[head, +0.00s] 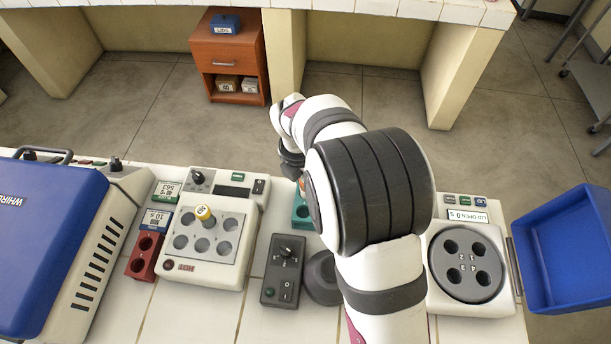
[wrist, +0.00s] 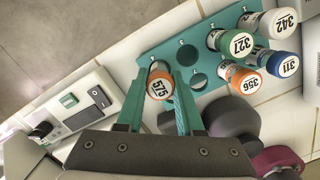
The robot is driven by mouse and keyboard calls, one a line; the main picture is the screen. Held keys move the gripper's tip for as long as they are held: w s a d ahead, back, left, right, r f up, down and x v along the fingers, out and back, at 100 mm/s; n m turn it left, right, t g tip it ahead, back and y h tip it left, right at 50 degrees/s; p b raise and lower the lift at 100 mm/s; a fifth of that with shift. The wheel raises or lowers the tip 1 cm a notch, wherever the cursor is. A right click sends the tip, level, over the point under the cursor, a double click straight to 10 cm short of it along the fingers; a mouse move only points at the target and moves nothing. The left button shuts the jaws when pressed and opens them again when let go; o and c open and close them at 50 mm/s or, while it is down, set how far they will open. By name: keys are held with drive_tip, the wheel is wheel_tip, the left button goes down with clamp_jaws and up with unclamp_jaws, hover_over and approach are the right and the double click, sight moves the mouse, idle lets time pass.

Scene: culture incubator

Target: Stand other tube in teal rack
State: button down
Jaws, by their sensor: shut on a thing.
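In the wrist view, my gripper (wrist: 160,97) is shut on a tube with an orange cap marked 575 (wrist: 160,84). The tube is at the left end of the teal rack (wrist: 216,45); I cannot tell whether its lower end is in a hole or above the rack. Empty holes show beside it. Tubes 327 (wrist: 236,43), 342 (wrist: 283,23), 311 (wrist: 283,65) and 356 (wrist: 243,78) stand at the rack's right side. In the head view, my arm hides most of the teal rack (head: 300,213) and the gripper's jaws.
A red rack (head: 144,256), a dark control box (head: 283,270) and a blue-lidded machine (head: 50,235) are to the left. A round-rotor device (head: 466,264) and a blue bin (head: 562,250) are to the right.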

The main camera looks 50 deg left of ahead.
drive_tip(key=shift+f, duration=0.15)
drive_tip(key=shift+c, duration=0.7)
unclamp_jaws()
drive_tip(key=shift+r, duration=3.75)
